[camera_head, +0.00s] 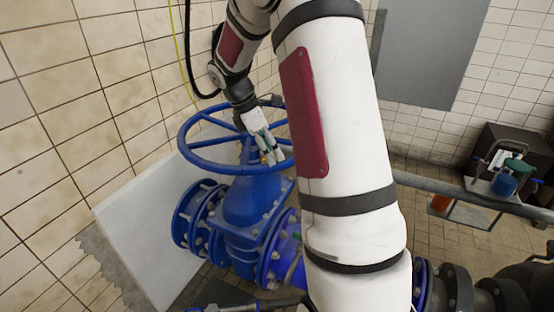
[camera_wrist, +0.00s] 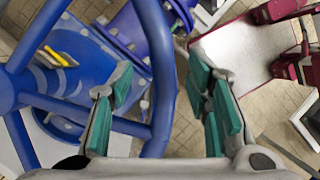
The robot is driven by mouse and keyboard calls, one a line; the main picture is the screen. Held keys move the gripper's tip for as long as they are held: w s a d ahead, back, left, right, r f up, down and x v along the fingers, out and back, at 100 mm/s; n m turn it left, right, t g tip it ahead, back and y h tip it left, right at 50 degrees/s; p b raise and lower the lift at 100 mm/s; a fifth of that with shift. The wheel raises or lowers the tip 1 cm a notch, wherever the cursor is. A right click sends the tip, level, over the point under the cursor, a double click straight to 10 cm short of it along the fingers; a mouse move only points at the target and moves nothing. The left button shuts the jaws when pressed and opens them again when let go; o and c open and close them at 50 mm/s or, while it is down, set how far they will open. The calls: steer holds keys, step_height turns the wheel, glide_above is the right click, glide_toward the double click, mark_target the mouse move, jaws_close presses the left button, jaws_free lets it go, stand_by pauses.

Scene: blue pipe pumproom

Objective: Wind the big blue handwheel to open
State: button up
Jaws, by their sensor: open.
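The big blue handwheel (camera_head: 187,147) sits flat on top of a blue valve body (camera_head: 250,205), left of centre in the head view. My gripper (camera_head: 272,155) is over the right part of the wheel, pointing down. In the wrist view the wheel's rim (camera_wrist: 160,75) curves down the left middle, with spokes at the left. My gripper's green-padded fingers (camera_wrist: 165,90) are open, and the rim passes between them, nearer the left finger. I cannot tell whether a finger touches the rim. My arm hides the right side of the valve in the head view.
A tiled wall (camera_head: 75,110) stands close on the left, with a pale slab (camera_head: 140,235) beside the valve. Blue flanged pipe runs right behind my arm. A grey pipe (camera_head: 450,190) and a dark box (camera_head: 520,150) with small equipment stand at the right.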

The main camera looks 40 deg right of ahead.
steer(key=shift+x, duration=2.1)
jaws_close()
